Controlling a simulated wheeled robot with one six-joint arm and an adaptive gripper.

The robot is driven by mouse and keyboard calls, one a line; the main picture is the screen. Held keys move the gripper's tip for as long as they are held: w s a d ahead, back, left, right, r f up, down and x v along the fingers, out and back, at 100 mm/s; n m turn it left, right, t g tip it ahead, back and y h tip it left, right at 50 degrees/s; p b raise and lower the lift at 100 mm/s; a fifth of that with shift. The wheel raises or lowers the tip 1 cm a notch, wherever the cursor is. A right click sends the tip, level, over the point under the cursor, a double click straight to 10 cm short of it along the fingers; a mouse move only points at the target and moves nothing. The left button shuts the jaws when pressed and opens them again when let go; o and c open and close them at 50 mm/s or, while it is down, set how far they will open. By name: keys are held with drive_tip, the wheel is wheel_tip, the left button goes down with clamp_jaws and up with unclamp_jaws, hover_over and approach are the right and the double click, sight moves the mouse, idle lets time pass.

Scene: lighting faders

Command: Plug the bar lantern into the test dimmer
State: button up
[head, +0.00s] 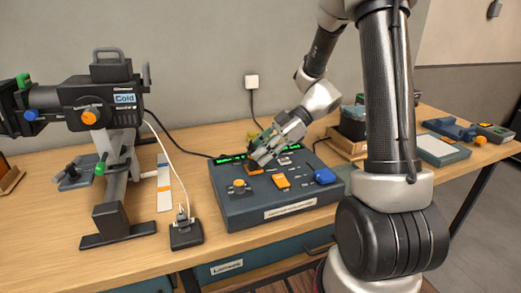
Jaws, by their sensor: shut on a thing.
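A black lantern (95,100) with a "Cold" label and an orange knob stands on a dark stand at the left. A white cord (167,145) runs from it down to a small black box (187,236), where a plug seems to stand in its top. The box could be the test dimmer, but I cannot read a label. A dark fader desk (255,208) sits in the middle, with orange, yellow and blue caps. My gripper (257,163) is down over its back left part, shut on what looks like an orange fader cap (253,171). The fingers partly hide it.
A white wall socket (251,82) has a black cable hanging from it. A white strip (164,183) lies between stand and desk. A wooden tray (347,146) and several devices stand at the right. Bare wooden table (150,262) shows at the front left.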

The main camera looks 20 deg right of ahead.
drive_tip(key=shift+f, duration=0.35)
clamp_jaws()
idle(0.5)
drive_tip(key=o, duration=1.2)
unclamp_jaws()
drive_tip(key=shift+r, duration=0.1)
